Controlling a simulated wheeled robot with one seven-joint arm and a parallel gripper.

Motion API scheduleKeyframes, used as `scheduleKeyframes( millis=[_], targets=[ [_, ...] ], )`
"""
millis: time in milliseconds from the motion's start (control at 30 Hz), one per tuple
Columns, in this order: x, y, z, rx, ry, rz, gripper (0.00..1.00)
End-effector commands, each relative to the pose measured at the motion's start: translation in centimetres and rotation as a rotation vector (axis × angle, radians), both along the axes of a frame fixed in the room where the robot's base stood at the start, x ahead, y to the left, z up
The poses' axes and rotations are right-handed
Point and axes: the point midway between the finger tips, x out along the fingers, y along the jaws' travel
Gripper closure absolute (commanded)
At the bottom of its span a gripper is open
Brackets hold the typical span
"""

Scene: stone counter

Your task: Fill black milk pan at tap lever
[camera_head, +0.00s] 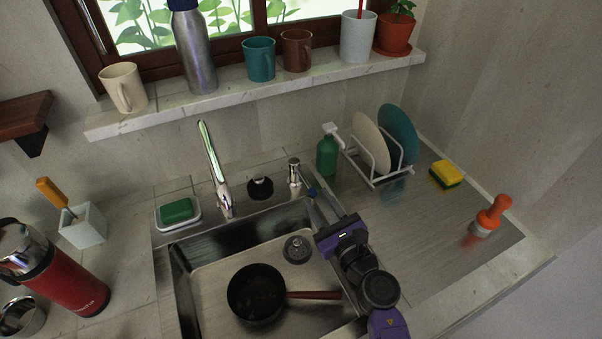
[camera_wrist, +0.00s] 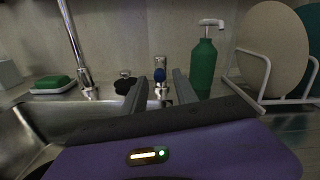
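The black milk pan (camera_head: 257,290) sits upright in the sink, under and a little right of the spout, with its dark red handle (camera_head: 315,295) pointing right. Its inside looks dark, and I see no water stream. The metal tap lever (camera_head: 295,172) stands on the counter behind the sink, right of the tall spout (camera_head: 212,160). My gripper (camera_head: 318,197) is open over the sink's back right corner, close in front of the lever; contact cannot be told. It holds nothing in the wrist view (camera_wrist: 160,88).
A green soap bottle (camera_head: 327,155) and a plate rack (camera_head: 380,165) stand right of the lever. A black knob (camera_head: 260,187) lies between spout and lever. The drain strainer (camera_head: 297,250) is behind the pan's handle. A green sponge dish (camera_head: 178,213) is left of the spout.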

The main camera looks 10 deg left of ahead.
Motion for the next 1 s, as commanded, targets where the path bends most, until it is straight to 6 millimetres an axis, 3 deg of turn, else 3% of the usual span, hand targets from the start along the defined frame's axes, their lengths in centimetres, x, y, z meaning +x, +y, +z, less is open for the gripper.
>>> scheduleKeyframes(
  millis=[500,900,1000],
  targets=[
    [5.5,3.9,-0.1,0.0,0.0,0.002,0.65],
    [6.2,4.3,0.0,0.001,0.001,0.0,0.65],
    [6.2,4.3,0.0,0.001,0.001,0.0,0.82]
  ],
)
